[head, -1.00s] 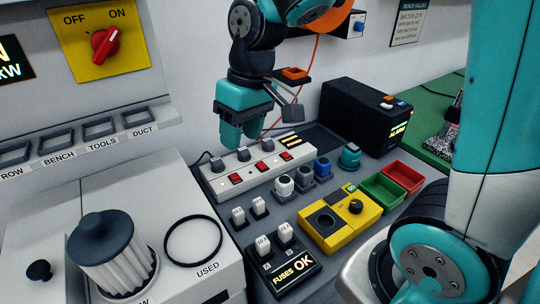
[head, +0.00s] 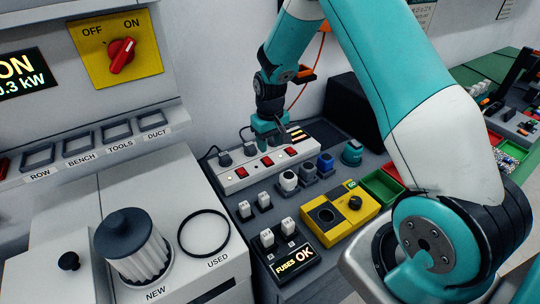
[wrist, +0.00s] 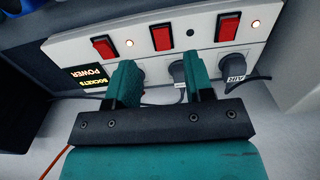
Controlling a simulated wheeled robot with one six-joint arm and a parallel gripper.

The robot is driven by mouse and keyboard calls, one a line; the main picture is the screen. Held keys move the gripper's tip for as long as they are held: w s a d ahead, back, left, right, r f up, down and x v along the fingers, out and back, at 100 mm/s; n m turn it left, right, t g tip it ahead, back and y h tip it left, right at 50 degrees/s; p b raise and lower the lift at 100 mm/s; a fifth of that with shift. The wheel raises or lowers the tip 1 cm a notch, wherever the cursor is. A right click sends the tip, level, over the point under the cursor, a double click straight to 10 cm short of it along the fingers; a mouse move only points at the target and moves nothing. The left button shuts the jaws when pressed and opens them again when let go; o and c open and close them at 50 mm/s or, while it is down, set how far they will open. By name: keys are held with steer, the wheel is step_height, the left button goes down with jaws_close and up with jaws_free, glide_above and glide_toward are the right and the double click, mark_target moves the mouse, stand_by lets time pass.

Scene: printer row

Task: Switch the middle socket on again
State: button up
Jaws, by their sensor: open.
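The white socket strip (head: 236,183) lies on the grey bench and carries three red switches. The middle switch (head: 267,161) also shows in the wrist view (wrist: 162,38). In the wrist view the small lamp (wrist: 190,32) beside the middle switch is dark, while the two outer lamps (wrist: 129,43) are lit. My gripper (wrist: 161,72) is open and empty at the strip's plug side, its tips pointing toward the strip. The dark middle plug (wrist: 178,72) appears between its fingers. Whether a finger touches the strip or a plug, I cannot tell. In the head view my gripper (head: 270,136) hides part of the plug row.
A black box (head: 350,108) stands to the right of the strip. In front are capped plugs (head: 288,181), a yellow tester (head: 340,214) and a fuse block (head: 290,258). A filter (head: 133,245) stands at the left. An orange cord (head: 306,78) hangs behind my arm.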

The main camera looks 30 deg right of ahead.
mark_target(270, 163)
step_height(270, 163, down, 7)
steer(key=shift+p, duration=0.7)
